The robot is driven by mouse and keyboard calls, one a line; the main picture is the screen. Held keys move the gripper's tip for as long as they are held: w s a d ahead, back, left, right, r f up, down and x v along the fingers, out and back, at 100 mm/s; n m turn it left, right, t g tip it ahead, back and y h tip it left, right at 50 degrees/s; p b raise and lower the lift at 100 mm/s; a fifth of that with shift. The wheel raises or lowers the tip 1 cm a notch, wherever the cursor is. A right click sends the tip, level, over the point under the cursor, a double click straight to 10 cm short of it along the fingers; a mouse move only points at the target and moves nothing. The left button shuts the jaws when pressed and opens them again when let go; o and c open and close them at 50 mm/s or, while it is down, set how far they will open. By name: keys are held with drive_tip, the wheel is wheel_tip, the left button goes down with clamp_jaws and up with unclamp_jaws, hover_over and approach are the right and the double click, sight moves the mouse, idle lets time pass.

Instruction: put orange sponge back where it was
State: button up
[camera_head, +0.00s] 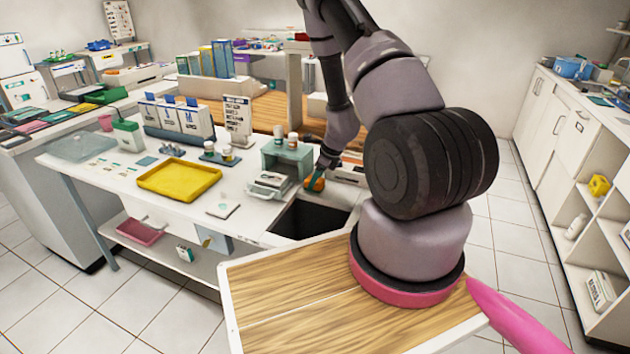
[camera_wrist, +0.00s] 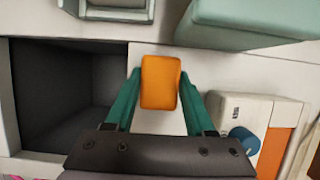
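The orange sponge (camera_wrist: 160,82) is a small block between the teal fingers of my gripper (camera_wrist: 160,78) in the wrist view. The fingers lie along its left and right sides and appear shut on it. In the head view the sponge (camera_head: 315,184) shows at the end of my gripper (camera_head: 324,166), over the white counter (camera_head: 97,171), just behind a dark square opening (camera_head: 308,218). In the wrist view this opening (camera_wrist: 65,95) is left of the sponge, with a pale surface beneath the sponge. Whether the sponge touches that surface cannot be told.
A teal-grey box unit (camera_head: 287,158) stands close left of my gripper. A teal block (camera_wrist: 250,22) and a white-and-orange device with a blue knob (camera_wrist: 244,140) are close on the right in the wrist view. A yellow tray (camera_head: 180,180) lies farther left.

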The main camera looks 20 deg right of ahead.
drive_tip(key=o, duration=0.4)
drive_tip(key=v, duration=1.2)
drive_tip(key=s+a+r+n+y, duration=0.15)
drive_tip(key=a+r+n, duration=0.25)
drive_tip(key=r, duration=0.4)
drive_tip(key=s+a+r+n+t, duration=0.1)
drive_tip(key=s+a+r+n, duration=0.15)
drive_tip(key=r, duration=0.55)
drive_tip(key=s+a+r+n+y, duration=0.1)
drive_tip(key=a+r+n, duration=0.35)
drive_tip(key=r, duration=0.35)
drive_tip(key=s+r+n+t+h, duration=0.1)
drive_tip(key=s+r+n, duration=0.3)
drive_tip(key=s, duration=0.1)
drive_tip(key=s+r+n+t+h, duration=0.1)
drive_tip(key=s+r+n, duration=0.3)
drive_tip(key=s+r, duration=0.1)
drive_tip(key=s+a+r+n+t+h, duration=0.1)
drive_tip(key=s+r+n, duration=0.3)
drive_tip(key=s, duration=0.3)
drive_tip(key=shift+s+a+r+h, duration=0.1)
drive_tip(key=shift+s+r+h, duration=0.1)
drive_tip(key=shift+r+h, duration=0.25)
